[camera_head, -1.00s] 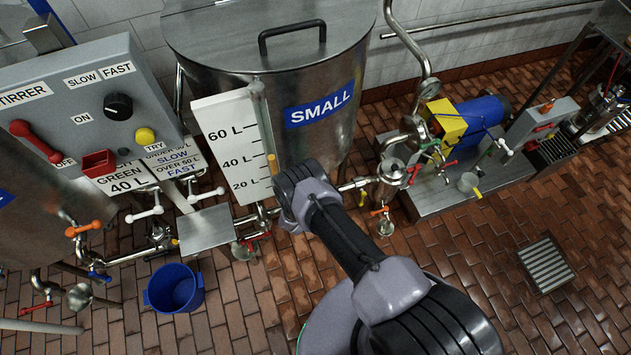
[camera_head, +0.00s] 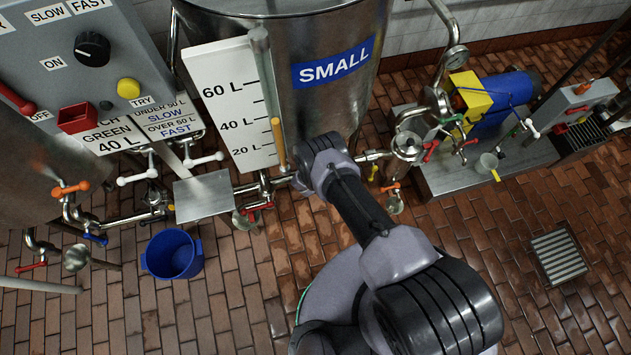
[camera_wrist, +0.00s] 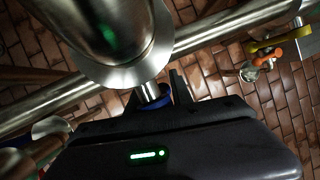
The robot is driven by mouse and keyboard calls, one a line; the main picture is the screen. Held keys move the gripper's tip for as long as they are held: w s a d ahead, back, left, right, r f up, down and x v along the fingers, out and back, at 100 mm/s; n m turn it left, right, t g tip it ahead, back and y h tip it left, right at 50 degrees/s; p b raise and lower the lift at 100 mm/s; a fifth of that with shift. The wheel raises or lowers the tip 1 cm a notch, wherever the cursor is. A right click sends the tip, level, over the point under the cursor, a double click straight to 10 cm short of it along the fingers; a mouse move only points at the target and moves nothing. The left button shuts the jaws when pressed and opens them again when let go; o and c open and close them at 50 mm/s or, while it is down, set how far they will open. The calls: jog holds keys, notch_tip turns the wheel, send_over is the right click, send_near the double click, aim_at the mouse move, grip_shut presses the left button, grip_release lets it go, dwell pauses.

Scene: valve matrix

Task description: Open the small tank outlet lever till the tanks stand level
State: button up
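The small steel tank (camera_head: 315,100) has a blue SMALL label and a white level board (camera_head: 232,105) marked 20, 40 and 60 L. A sight tube beside the board shows a yellow column (camera_head: 277,142) with its top near the 40 L mark. My gripper is low in front of this tank; my wrist hides its fingers in the head view. In the wrist view, my gripper (camera_wrist: 157,92) has its two dark fingers apart, either side of a blue part (camera_wrist: 153,102) below a steel pipe flange. That part may be the outlet lever; its full shape is hidden.
A grey control box (camera_head: 90,65) and white-handled valves (camera_head: 200,160) stand at left. A blue bucket (camera_head: 172,256) is on the brick floor. A blue-and-yellow pump (camera_head: 490,95) stands at right. Floor around the drain grate (camera_head: 557,257) is clear.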

grip_shut()
